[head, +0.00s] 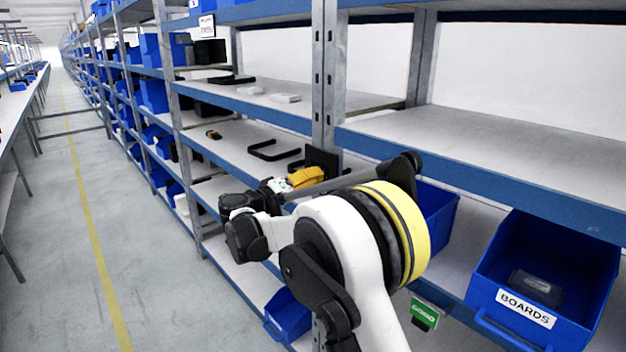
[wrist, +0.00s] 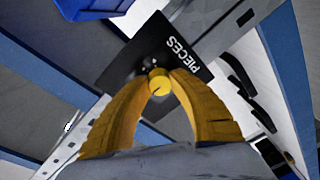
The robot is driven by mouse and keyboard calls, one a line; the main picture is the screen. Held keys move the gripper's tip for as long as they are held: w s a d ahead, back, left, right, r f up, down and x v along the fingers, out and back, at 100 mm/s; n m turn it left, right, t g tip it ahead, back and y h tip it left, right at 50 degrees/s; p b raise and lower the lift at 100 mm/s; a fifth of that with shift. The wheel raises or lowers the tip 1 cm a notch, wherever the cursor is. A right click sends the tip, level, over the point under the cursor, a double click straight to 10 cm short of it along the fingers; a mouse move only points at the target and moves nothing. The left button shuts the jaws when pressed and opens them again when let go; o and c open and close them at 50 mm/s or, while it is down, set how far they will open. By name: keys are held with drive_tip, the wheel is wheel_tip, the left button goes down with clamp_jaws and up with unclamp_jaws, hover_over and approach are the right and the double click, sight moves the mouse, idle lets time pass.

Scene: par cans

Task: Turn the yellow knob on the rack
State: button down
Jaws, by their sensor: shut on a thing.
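The yellow knob (wrist: 159,84) sits on a black plate (wrist: 150,55) marked "PIECES", fixed to a grey rack post, in the wrist view. My gripper (wrist: 160,90) has two yellow fingers, shut on the knob with one fingertip on each side of it. A dark line shows on the knob's face. In the head view my gripper (head: 306,177) reaches to the rack post, beside the black plate (head: 322,160). The knob itself is hidden there behind the fingers.
Blue-edged shelves (head: 500,140) run along the right side. A blue bin labelled "BOARDS" (head: 540,280) stands on a lower shelf at the right. Black brackets (head: 268,150) lie on the shelf left of the post. The aisle floor (head: 60,250) at the left is clear.

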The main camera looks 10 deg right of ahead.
drive_tip(key=shift+r+n+g+p, duration=0.1)
drive_tip(key=shift+n+g+p, duration=0.55)
drive_tip(key=shift+n, duration=1.8)
drive_tip(key=shift+r+n+p, duration=0.1)
drive_tip(key=shift+n+p, duration=1)
drive_tip(key=shift+n, duration=1.3)
drive_tip(key=shift+n+g+p, duration=0.35)
drive_tip(key=shift+n+p, duration=0.55)
drive_tip(key=shift+n, duration=1.55)
drive_tip(key=c, duration=1.1)
unclamp_jaws()
